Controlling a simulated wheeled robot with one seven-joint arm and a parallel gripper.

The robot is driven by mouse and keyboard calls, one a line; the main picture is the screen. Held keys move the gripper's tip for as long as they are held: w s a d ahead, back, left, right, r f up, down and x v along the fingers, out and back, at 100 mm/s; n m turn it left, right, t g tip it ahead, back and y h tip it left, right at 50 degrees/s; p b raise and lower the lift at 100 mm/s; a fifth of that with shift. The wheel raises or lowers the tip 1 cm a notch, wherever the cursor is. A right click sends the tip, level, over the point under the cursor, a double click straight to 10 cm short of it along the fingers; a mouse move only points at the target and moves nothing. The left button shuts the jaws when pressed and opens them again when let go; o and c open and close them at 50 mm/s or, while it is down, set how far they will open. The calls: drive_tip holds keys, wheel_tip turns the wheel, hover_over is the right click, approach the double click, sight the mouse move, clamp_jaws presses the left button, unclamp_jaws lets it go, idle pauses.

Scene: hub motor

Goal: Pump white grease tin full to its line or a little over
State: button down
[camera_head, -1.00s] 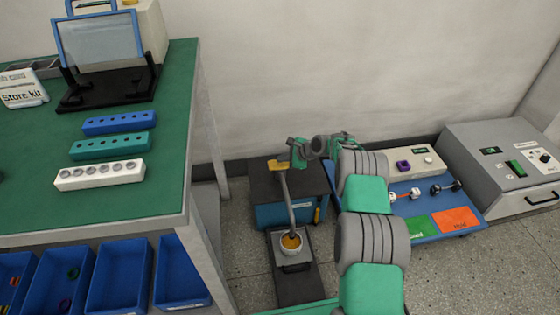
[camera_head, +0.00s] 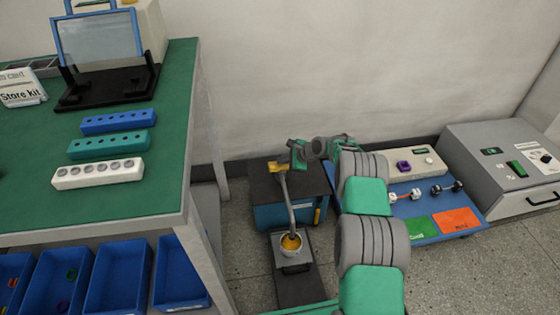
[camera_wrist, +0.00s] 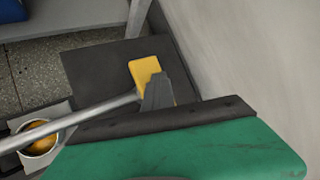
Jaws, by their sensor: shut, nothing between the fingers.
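The white tin (camera_head: 280,246) stands on a small plate in front of the grease pump (camera_head: 284,217). Amber grease (camera_head: 291,242) shows inside it, but I cannot make out the fill line. The tin also shows at the lower left of the wrist view (camera_wrist: 40,146), under the end of the grey spout (camera_head: 290,208). The yellow pump head (camera_head: 277,167) is on top of the pump; it is also in the wrist view (camera_wrist: 144,70). My gripper (camera_wrist: 156,84) is shut and empty, its grey fingertips over the yellow head and seemingly touching it.
A green-topped bench (camera_head: 165,205) with blue bins (camera_head: 120,275) below is at the left. A blue board (camera_head: 410,205) with small parts and green and orange fields lies right of my arm. A grey machine (camera_head: 500,165) stands at the far right. The wall is close behind.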

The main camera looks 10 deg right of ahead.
sight(283, 166)
drive_tip(key=shift+s+r+p, duration=0.1)
drive_tip(key=shift+r+p, duration=0.9)
drive_tip(key=shift+r, duration=0.8)
drive_tip(key=shift+r, duration=0.1)
wheel_tip(283, 166, up, 5)
drive_tip(key=p, duration=0.3)
